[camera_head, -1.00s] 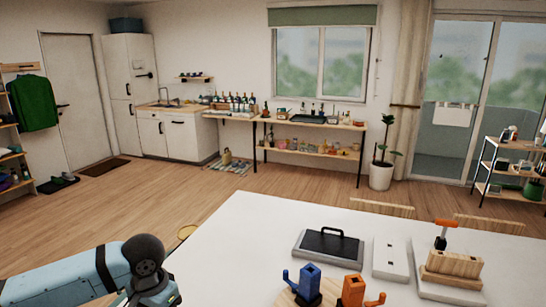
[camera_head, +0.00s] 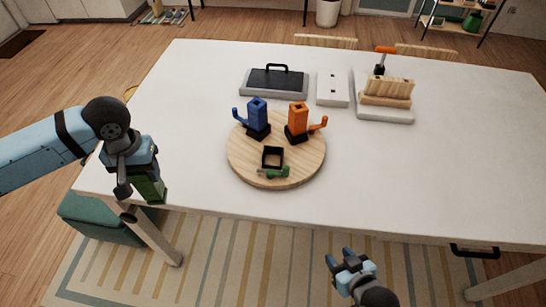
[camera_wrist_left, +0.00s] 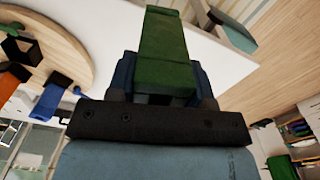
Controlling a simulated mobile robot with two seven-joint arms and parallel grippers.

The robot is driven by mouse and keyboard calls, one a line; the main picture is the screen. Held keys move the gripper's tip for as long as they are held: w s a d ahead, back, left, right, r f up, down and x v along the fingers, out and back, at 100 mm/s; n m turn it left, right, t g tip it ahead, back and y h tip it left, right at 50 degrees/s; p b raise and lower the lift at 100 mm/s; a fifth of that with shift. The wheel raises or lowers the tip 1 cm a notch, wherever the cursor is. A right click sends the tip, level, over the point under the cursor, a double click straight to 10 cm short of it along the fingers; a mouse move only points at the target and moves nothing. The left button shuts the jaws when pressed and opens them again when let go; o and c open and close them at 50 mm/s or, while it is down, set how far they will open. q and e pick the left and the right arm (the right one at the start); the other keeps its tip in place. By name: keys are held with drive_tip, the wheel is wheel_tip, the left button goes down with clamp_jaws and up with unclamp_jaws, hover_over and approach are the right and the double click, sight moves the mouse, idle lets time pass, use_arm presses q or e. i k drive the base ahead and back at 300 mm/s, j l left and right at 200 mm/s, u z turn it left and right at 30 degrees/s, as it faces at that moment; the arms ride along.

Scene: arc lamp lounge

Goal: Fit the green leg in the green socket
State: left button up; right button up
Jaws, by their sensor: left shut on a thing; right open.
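The green leg (camera_wrist_left: 165,45) is a square block clamped between the blue fingers of my left gripper (camera_wrist_left: 165,82). In the head view my left gripper (camera_head: 141,180) is over the table's front left corner, with the green leg (camera_head: 152,190) at its fingers, left of the wooden disc (camera_head: 240,163). The green socket (camera_head: 273,157) is an empty black square frame with a green lever (camera_head: 277,173), at the disc's near side. My right gripper (camera_head: 340,262) is open and empty, in front of the table edge.
A blue leg (camera_head: 257,113) and an orange leg (camera_head: 297,118) stand upright in black sockets with cranks on the disc. Behind are a black-topped tray (camera_head: 273,82), a white plate (camera_head: 332,90) and a wooden block stand (camera_head: 386,92). The table's right side is clear.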

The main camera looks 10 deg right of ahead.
sight(248, 151)
drive_tip(key=j+z, duration=0.15)
drive_tip(key=z, duration=1.25)
drive_tip(key=k+z, duration=0.1)
drive_tip(key=k, duration=0.25)
